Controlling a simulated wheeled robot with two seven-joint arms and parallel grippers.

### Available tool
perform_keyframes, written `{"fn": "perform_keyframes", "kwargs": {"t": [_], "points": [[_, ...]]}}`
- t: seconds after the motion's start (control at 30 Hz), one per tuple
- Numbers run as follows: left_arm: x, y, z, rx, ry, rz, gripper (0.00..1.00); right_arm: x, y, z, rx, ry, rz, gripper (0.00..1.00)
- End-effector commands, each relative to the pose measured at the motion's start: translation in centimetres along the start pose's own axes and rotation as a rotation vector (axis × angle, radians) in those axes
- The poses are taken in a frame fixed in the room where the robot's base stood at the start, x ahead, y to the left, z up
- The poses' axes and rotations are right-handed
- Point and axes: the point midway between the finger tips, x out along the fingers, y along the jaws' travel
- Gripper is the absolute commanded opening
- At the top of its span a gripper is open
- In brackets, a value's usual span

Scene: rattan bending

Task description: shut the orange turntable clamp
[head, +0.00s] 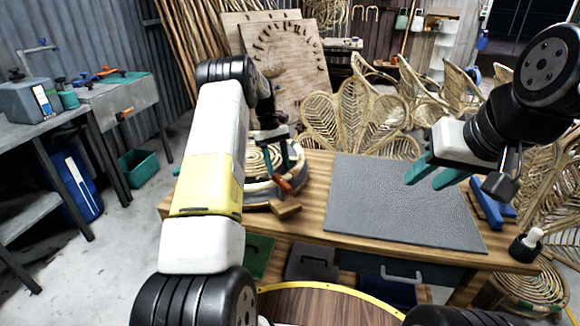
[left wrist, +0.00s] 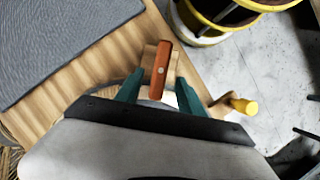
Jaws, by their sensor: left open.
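The orange clamp handle (head: 282,184) is at the front right side of the round turntable (head: 262,193), which stands on the left part of the wooden bench. In the left wrist view the handle (left wrist: 160,69) is a long orange bar with a pale dot, tilted slightly in the picture. My left gripper (head: 286,163) is open, with its teal fingers at the handle; in the left wrist view they (left wrist: 160,79) stand on either side of it with gaps. My arm hides part of the turntable. My right gripper (head: 433,180) is open and empty above the grey mat.
The grey mat (head: 395,205) covers the middle of the bench and is clear. A wooden block (head: 285,209) lies by the turntable. Blue blocks (head: 489,208) and a dark pot with a white top (head: 526,243) are at the right end. Rattan chairs stand behind.

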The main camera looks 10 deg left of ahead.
Motion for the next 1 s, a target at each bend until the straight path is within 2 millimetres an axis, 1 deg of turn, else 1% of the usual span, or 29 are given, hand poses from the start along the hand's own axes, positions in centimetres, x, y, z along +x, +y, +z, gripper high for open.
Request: {"fn": "perform_keyframes", "kwargs": {"t": [0.03, 0.1, 0.2, 0.33, 0.6, 0.67, 0.77, 0.83, 0.87, 0.9, 0.97, 1.0], "points": [[-0.9, 0.0, -0.1, 0.000, 0.002, 0.002, 0.45, 0.0, 0.0, 0.0, 0.000, 0.000, 0.000, 0.36], [-1.9, 0.0, -0.1, 0.000, 0.002, 0.001, 0.45, 0.0, 0.0, 0.0, 0.000, 0.000, 0.000, 0.36], [-2.8, 0.0, -0.1, 0.000, 0.001, 0.000, 0.45, 0.0, 0.0, 0.0, 0.000, 0.000, 0.000, 0.36], [-3.4, 0.0, 0.0, 0.000, 0.000, 0.000, 0.45, 0.0, 0.0, 0.0, 0.000, 0.000, 0.000, 0.36], [-3.5, 0.0, 0.1, 0.001, 0.001, 0.000, 0.45, 0.0, 0.0, 0.0, 0.000, 0.000, 0.000, 0.36], [-3.9, 0.0, 0.3, 0.007, 0.007, 0.004, 0.45, 0.0, 0.0, 0.0, 0.000, 0.000, 0.000, 0.36], [-5.8, -0.1, 1.6, 0.036, 0.034, 0.018, 0.45, 0.0, 0.0, 0.0, 0.000, 0.000, 0.000, 0.36], [-7.8, -0.4, 3.3, 0.072, 0.068, 0.035, 0.45, 0.0, 0.0, 0.0, 0.000, 0.000, 0.000, 0.36], [-8.8, -0.6, 4.1, 0.090, 0.085, 0.043, 0.45, 0.0, 0.0, 0.0, 0.000, 0.000, 0.000, 0.36], [-10.2, -0.9, 5.4, 0.117, 0.110, 0.055, 0.45, 0.0, 0.0, 0.0, 0.000, 0.000, 0.000, 0.36], [-12.1, -1.5, 7.5, 0.160, 0.149, 0.072, 0.45, 0.0, 0.0, 0.0, 0.000, 0.000, 0.000, 0.36], [-13.2, -1.9, 8.9, 0.189, 0.175, 0.082, 0.45, 0.0, 0.0, 0.0, 0.000, 0.000, 0.000, 0.36]]}}
